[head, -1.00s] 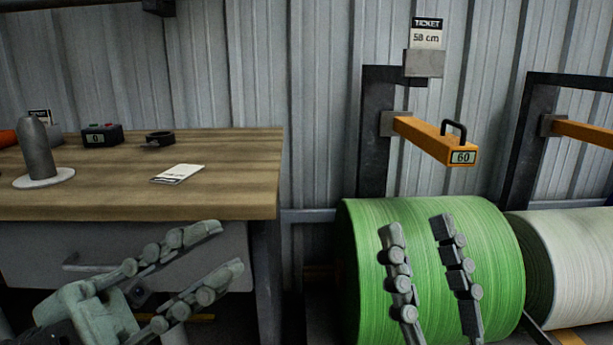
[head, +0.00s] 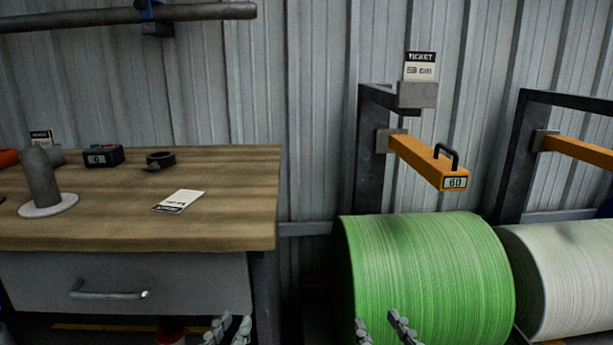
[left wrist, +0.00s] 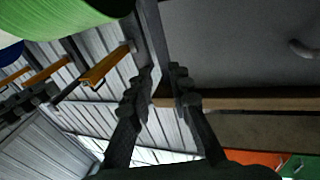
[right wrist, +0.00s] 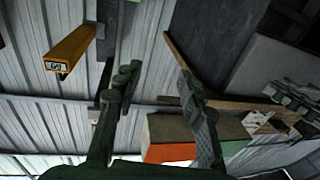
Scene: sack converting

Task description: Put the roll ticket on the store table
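A white ticket card (head: 180,201) with a black band lies flat on the wooden table (head: 235,225) at the left. Another ticket, reading about 58 cm (head: 420,67), stands upright in a grey holder above the green roll. A third ticket (head: 41,138) stands at the table's far left; its text is too small to read. I cannot tell which is the roll ticket. My left gripper (head: 230,325) is low in front of the table drawer, open and empty. My right gripper (head: 382,325) is low before the green roll, open and empty. Both touch no ticket.
The green roll (head: 430,280) and a white roll (head: 565,270) fill the right. An orange arm (head: 425,160) with a handle juts out above the green roll.

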